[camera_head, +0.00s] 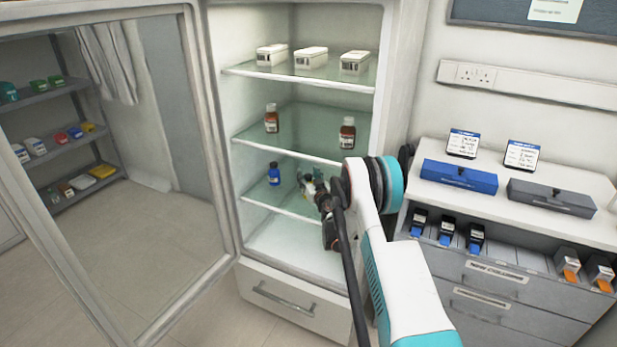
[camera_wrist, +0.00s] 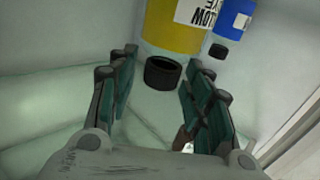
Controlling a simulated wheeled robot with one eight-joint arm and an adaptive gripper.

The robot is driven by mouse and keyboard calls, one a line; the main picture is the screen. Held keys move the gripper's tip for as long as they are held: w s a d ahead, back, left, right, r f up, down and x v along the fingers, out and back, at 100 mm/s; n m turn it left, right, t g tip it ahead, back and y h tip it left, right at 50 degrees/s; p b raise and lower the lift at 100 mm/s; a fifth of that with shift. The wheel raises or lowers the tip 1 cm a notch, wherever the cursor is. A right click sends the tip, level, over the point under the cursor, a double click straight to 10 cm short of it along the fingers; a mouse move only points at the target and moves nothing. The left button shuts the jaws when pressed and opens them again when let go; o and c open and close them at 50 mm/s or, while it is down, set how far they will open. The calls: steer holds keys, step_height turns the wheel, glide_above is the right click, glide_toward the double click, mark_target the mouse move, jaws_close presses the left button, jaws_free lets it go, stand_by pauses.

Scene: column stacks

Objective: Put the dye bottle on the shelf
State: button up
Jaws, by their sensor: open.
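A yellow dye bottle (camera_wrist: 173,28) with a black cap and a white label shows upside down in the wrist view. In the head view it is largely hidden by my gripper on the third glass shelf (camera_head: 257,198) of the open cabinet. My gripper (camera_head: 318,190) reaches into the cabinet at that shelf. Its open jaws, also in the wrist view (camera_wrist: 160,72), lie on either side of the black cap, with gaps visible. Nothing is held.
A blue bottle (camera_head: 273,174) stands on the same shelf, beside the yellow one. Two brown bottles, left (camera_head: 271,119) and right (camera_head: 347,133), stand on the shelf above. White boxes (camera_head: 310,58) fill the top shelf. The glass door (camera_head: 203,130) stands open at left.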

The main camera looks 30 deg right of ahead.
steer(key=shift+r, duration=0.1)
steer(key=shift+s, duration=0.35)
steer(key=s+a+p, duration=0.1)
steer(key=s+p, duration=0.3)
steer(key=s, duration=0.7)
steer(key=shift+s+a, duration=0.15)
steer(key=shift+a, duration=0.1)
